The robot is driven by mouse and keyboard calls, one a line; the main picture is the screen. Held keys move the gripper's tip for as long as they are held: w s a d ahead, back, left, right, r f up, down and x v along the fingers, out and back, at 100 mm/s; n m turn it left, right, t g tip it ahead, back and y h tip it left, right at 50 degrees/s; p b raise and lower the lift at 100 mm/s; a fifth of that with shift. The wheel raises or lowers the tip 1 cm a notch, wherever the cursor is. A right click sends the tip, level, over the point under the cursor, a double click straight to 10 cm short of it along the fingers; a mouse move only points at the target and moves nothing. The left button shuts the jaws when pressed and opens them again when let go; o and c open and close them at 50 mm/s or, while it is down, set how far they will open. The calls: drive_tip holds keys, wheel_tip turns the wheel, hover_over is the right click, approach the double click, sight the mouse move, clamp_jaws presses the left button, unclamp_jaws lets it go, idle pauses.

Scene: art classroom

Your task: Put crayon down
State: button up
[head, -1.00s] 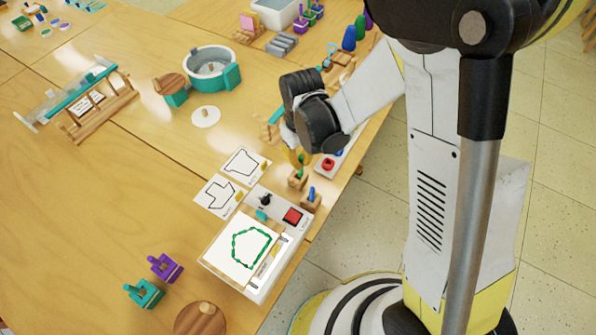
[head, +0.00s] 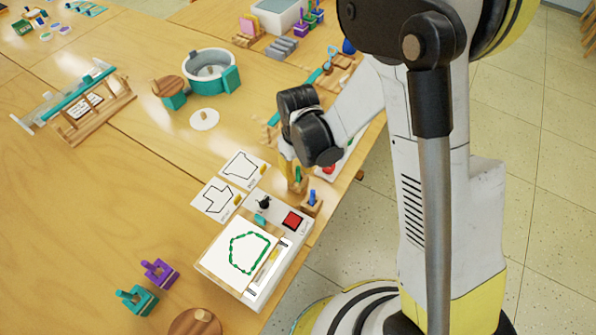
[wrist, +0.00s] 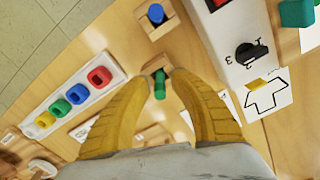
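The green crayon (head: 298,175) stands in a small wooden holder (head: 297,187) near the table's right edge. In the wrist view the green crayon (wrist: 159,88) shows between my yellow fingers, with its wooden holder (wrist: 156,66) just beyond the fingertips. My gripper (wrist: 160,76) looks open, with a gap on both sides of the crayon. In the head view my gripper (head: 286,165) is just above and left of the holder, partly hidden by my wrist.
A blue crayon (head: 312,196) stands in another holder close by. The white device has a red button (head: 293,220) and black knob (head: 264,203). Outline cards (head: 218,199) lie to the left. A tray with coloured rings (wrist: 73,95) is beside my gripper.

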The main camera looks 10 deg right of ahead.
wheel_tip(320, 180, up, 12)
drive_tip(key=p, duration=0.4)
drive_tip(key=shift+r+p, duration=0.15)
drive_tip(key=shift+p, duration=0.25)
drive_tip(key=s+d+r+m+t, duration=0.3)
drive_tip(key=s+d+r, duration=0.2)
drive_tip(key=r, duration=0.3)
drive_tip(key=s+d+r+m+t, duration=0.3)
drive_tip(key=s+d+r+t, duration=0.1)
drive_tip(key=d+r, duration=0.4)
drive_tip(key=shift+s+d+r, duration=0.25)
drive_tip(key=shift+s+r, duration=0.25)
drive_tip(key=shift+s, duration=0.4)
